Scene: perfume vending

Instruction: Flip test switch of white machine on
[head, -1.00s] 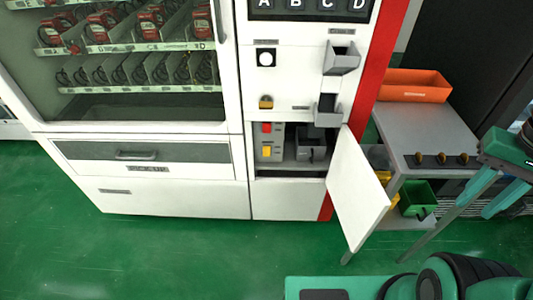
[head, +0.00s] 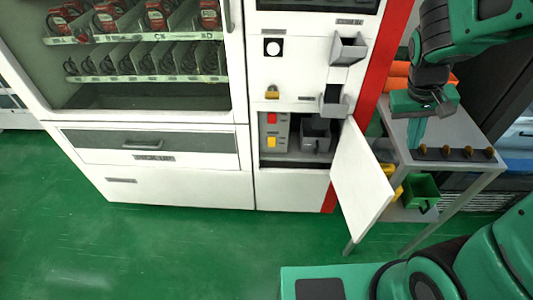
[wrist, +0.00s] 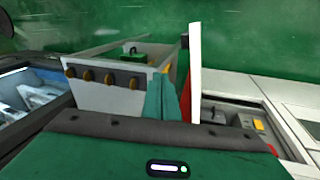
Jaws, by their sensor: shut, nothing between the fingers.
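The white machine (head: 215,188) stands left of centre in the head view, with its small lower door (head: 360,172) swung open to the right. Inside the open bay is a grey switch box with a red switch (head: 272,118) above a yellow switch (head: 271,142). In the wrist view, the yellow switch (wrist: 258,125) and red switch (wrist: 272,149) show at the right, beyond the white door edge (wrist: 195,75). I cannot tell their on or off positions. My gripper (head: 416,138) is shut and empty, pointing down above the grey cart, right of the door. Its fingers also show in the wrist view (wrist: 163,98).
The grey cart (head: 480,172) stands right of the open door, with brown knobs on its front. An orange bin (head: 398,84) is on top and a green bin (head: 423,190) below. A grey bin (head: 315,138) sits in the bay. Green floor in front is clear.

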